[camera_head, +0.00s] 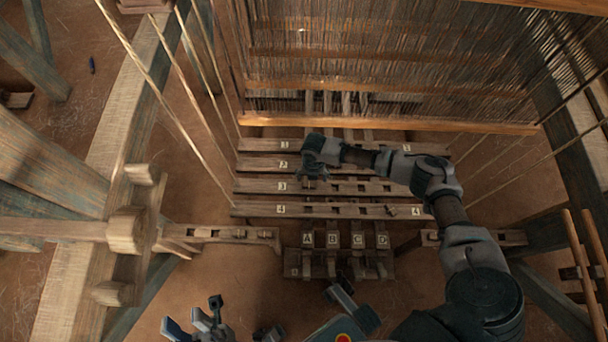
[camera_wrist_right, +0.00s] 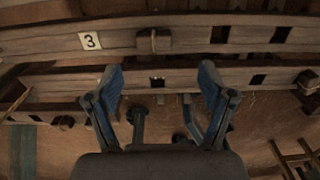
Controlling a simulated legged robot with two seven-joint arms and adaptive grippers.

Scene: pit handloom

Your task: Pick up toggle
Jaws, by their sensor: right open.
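My right gripper (camera_head: 314,178) hangs over the bar marked 3 (camera_head: 350,187), near its left part. In the right wrist view its blue-tipped fingers (camera_wrist_right: 160,76) are wide apart with nothing gripped between them. A small wooden peg with a light cord (camera_wrist_right: 153,41) sits on the bar beside the 3 label; it may be the toggle, but I cannot tell for certain. It lies beyond the fingertips, apart from them. My left gripper (camera_head: 197,319) is low at the bottom of the head view, open and empty, away from the bars.
Several slotted wooden bars (camera_head: 345,211) lie across the loom. Warp threads (camera_head: 380,60) and a wooden beam (camera_head: 390,125) stand behind them. Lettered pedals (camera_head: 332,241) lie in front. Taut cords slant at both sides. A small dark object (camera_head: 91,65) lies on the floor.

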